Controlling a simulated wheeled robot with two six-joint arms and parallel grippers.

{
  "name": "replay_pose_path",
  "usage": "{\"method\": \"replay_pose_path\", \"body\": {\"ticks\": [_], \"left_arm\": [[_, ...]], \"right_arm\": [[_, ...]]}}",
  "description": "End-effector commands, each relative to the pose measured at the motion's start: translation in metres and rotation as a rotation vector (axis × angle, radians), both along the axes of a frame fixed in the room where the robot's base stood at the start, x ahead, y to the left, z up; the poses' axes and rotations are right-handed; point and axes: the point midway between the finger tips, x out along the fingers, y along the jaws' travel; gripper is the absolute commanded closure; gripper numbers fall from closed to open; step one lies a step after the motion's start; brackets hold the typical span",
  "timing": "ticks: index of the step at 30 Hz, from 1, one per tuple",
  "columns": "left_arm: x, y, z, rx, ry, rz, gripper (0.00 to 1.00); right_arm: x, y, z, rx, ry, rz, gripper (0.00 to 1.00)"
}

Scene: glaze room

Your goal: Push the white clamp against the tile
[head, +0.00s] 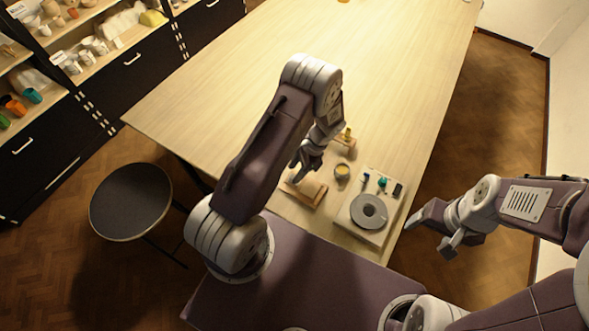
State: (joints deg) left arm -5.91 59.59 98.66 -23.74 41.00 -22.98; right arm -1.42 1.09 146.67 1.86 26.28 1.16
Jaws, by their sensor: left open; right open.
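A small wooden board (299,196) lies near the table's front edge, with a pale, flat piece (312,187) on it that may be the tile. My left gripper (303,165) is open, pointing down just behind and above this board. Its fingers and arm cover part of the area. I cannot clearly make out the white clamp; it is too small or hidden by the gripper. Whether anything touches the tile cannot be told. My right gripper (428,237) is open and empty, off the table's right side above the floor.
A pale square base (351,226) with a grey ring-shaped disc (369,212) and small green, blue and black items stands right of the board. A small round cup (342,172) and a wooden block (346,145) stand behind. The table's far part (390,50) is clear.

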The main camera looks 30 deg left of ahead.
Motion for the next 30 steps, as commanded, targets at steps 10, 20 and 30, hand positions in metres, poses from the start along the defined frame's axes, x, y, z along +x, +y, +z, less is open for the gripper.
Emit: {"method": "replay_pose_path", "body": {"ticks": [10, 20, 30], "left_arm": [[-0.0032, 0.0042, -0.0136, 0.0, -0.002, 0.001, 0.57], [-0.0031, 0.0041, -0.0132, 0.0, -0.002, 0.001, 1.0], [-0.003, 0.0041, -0.013, 0.0, -0.002, 0.001, 1.0]], "right_arm": [[-0.0001, 0.0, 0.0045, 0.0, 0.0, 0.0, 0.26], [-0.0001, 0.0, 0.0045, 0.0, 0.0, 0.0, 0.26], [-0.0001, 0.0, 0.0046, 0.0, 0.0, 0.0, 0.26]]}}
